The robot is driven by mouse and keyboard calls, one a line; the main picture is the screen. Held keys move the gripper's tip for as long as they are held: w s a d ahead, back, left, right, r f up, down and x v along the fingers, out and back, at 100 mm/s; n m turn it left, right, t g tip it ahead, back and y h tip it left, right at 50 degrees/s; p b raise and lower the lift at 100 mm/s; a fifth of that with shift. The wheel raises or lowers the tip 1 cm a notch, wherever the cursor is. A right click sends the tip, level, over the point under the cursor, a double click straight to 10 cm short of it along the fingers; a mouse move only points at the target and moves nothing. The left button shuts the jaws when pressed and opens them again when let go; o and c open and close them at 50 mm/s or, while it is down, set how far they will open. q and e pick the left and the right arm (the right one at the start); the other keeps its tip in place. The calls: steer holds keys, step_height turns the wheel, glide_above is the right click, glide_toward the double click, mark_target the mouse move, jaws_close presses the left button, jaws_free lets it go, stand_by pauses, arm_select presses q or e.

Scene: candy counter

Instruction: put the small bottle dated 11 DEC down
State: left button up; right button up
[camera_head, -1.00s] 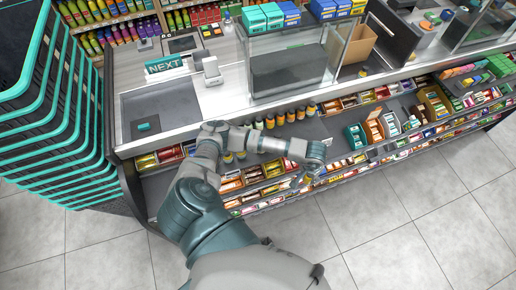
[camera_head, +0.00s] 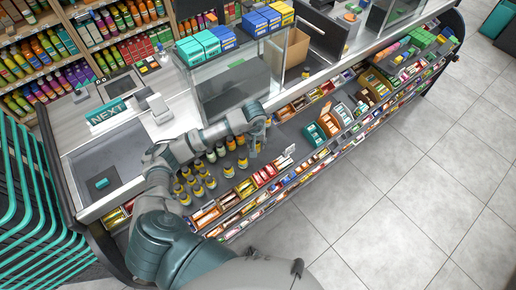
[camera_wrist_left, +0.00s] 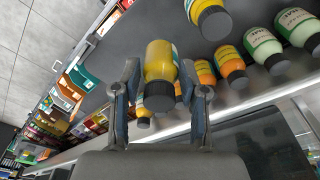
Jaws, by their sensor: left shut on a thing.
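My left gripper (camera_head: 256,140) reaches over the counter's shelf in the head view. In the left wrist view its two fingers (camera_wrist_left: 160,92) are shut around a small yellow bottle (camera_wrist_left: 159,62) with a dark cap. The date on this bottle cannot be read, and in the head view the gripper mostly hides it. Other small bottles with dark caps stand on the shelf beside the gripper. In the left wrist view these include a yellow one (camera_wrist_left: 208,18), an orange one (camera_wrist_left: 229,62) and a green one (camera_wrist_left: 262,46). My right gripper is not in view.
Several bottles (camera_head: 205,178) stand in rows left of the gripper. Candy boxes (camera_head: 262,178) line the shelf's front edge, and a teal box (camera_head: 314,134) stands to the right. A glass case (camera_head: 237,90) rises behind. Bare grey shelf (camera_head: 288,136) shows right of the gripper.

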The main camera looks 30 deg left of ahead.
arm_select(q)
steer(key=shift+a+f, duration=0.3)
steer(key=shift+f, duration=0.65)
steer(key=shift+w+f, duration=0.1)
steer(key=shift+f, duration=0.55)
steer(key=shift+w+d+f, duration=0.1)
steer(key=shift+d+f, duration=0.05)
steer(key=shift+f, duration=0.4)
steer(key=shift+d+f, duration=0.15)
steer(key=shift+f, duration=0.35)
steer(key=shift+d, duration=0.15)
steer(key=shift+f, duration=0.1)
steer(key=o, duration=0.9)
steer(key=shift+o, duration=1.1)
steer(key=shift+a, duration=0.35)
steer(key=shift+p, duration=0.3)
steer(key=r, duration=0.3)
steer(key=s+r+b, duration=0.1)
steer(key=r, duration=0.7)
steer(key=shift+s+d, duration=0.15)
steer(key=shift+d, duration=0.25)
steer(key=shift+s+r, duration=0.1)
steer(key=shift+r, duration=0.5)
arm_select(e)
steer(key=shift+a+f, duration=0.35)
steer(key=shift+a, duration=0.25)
